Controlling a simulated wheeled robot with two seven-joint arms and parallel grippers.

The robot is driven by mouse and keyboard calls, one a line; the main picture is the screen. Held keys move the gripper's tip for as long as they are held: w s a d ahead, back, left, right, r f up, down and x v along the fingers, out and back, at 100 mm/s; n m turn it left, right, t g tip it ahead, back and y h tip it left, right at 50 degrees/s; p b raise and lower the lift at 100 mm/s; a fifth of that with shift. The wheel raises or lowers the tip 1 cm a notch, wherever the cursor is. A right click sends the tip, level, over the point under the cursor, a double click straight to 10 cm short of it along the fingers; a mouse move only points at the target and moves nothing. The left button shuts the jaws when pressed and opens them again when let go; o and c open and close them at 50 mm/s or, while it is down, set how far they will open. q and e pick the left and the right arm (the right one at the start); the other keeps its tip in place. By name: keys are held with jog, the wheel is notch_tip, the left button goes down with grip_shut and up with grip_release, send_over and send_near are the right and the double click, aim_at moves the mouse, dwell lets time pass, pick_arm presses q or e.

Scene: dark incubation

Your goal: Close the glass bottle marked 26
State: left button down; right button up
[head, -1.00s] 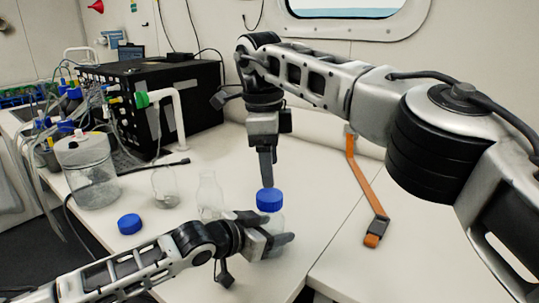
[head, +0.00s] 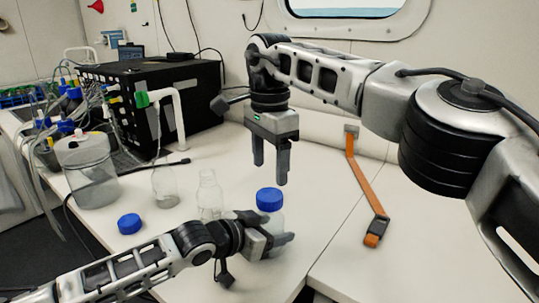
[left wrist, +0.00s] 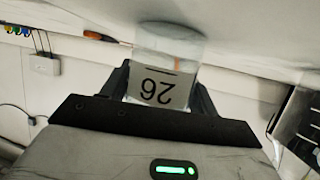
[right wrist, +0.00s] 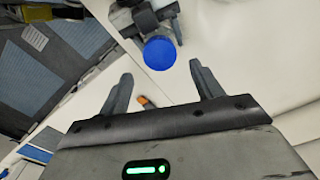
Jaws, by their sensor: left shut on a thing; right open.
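The glass bottle marked 26 stands on the white table, and its label (left wrist: 158,88) shows upside down in the left wrist view. My left gripper (head: 278,243) is shut around the bottle's body. A blue cap (head: 269,199) sits on the bottle's top; it also shows in the right wrist view (right wrist: 159,53). Whether the cap is screwed tight cannot be seen. My right gripper (head: 270,170) is open and empty, above and a little behind the cap, apart from it. In the right wrist view its two fingers are spread, with the cap beyond them.
A loose blue cap (head: 129,224) lies on the table at left. Two clear bottles without caps, one in the middle (head: 209,196) and one further left (head: 165,186), stand behind it. A large jar (head: 92,180) and a black device (head: 160,95) are at left. An orange strap (head: 365,190) lies at right.

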aim_at(270, 194)
notch_tip(270, 194, down, 7)
jog(key=shift+r, duration=0.1)
jog(key=shift+c, duration=0.3)
jog(key=c, duration=0.9)
jog(key=m, duration=0.6)
jog(key=shift+c, duration=0.2)
jog(key=m, duration=0.7)
jog(key=shift+m, duration=0.4)
jog(key=m, duration=1.4)
jog(key=o, duration=1.2)
jog(key=shift+c, duration=0.2)
